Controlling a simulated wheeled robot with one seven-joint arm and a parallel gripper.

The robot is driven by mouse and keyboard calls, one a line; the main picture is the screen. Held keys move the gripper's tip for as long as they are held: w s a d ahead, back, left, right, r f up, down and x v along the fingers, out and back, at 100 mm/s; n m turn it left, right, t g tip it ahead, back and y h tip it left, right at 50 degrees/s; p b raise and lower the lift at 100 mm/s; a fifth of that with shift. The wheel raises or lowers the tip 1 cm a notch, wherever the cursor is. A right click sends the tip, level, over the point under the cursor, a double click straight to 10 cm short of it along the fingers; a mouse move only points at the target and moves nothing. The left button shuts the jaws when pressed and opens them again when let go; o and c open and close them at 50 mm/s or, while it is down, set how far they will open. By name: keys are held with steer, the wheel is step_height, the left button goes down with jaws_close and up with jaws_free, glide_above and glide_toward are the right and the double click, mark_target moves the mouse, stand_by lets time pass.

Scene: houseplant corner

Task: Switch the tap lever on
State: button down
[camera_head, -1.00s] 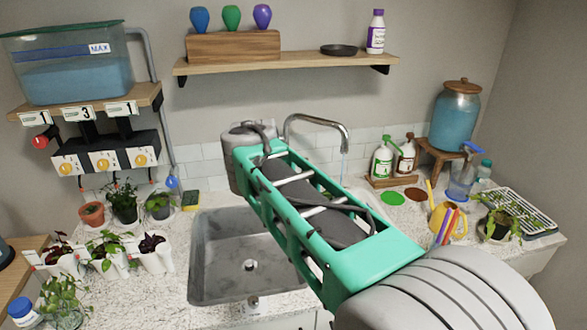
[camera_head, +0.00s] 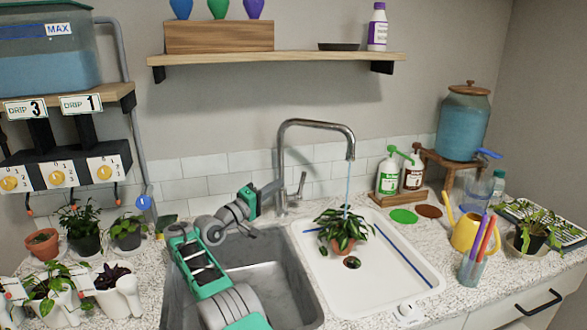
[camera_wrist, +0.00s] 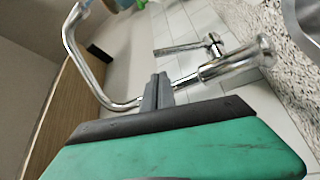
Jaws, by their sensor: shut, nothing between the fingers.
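The chrome tap (camera_head: 281,155) stands behind the sink, its spout arching right. Its thin lever (camera_head: 302,184) stands upright on the right side of the tap body. A stream of water falls from the spout onto a potted plant (camera_head: 343,226). My gripper (camera_head: 273,187) is shut and empty, its tips close to the left of the tap column, across the column from the lever. In the wrist view, the shut fingers (camera_wrist: 158,88) point at the tap column (camera_wrist: 185,82), and the lever (camera_wrist: 180,48) lies beyond it. I cannot tell whether the fingertips touch the column.
The grey sink basin (camera_head: 262,262) lies under my arm. A dosing panel (camera_head: 60,174) and small pots are at left. A shelf (camera_head: 290,58) hangs above.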

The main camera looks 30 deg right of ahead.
steer(key=r+p, duration=0.1)
steer(key=p, duration=0.1)
glide_above(300, 186)
steer(key=a, duration=0.2)
steer(key=shift+w+d+r, duration=0.15)
steer(key=shift+r, duration=0.1)
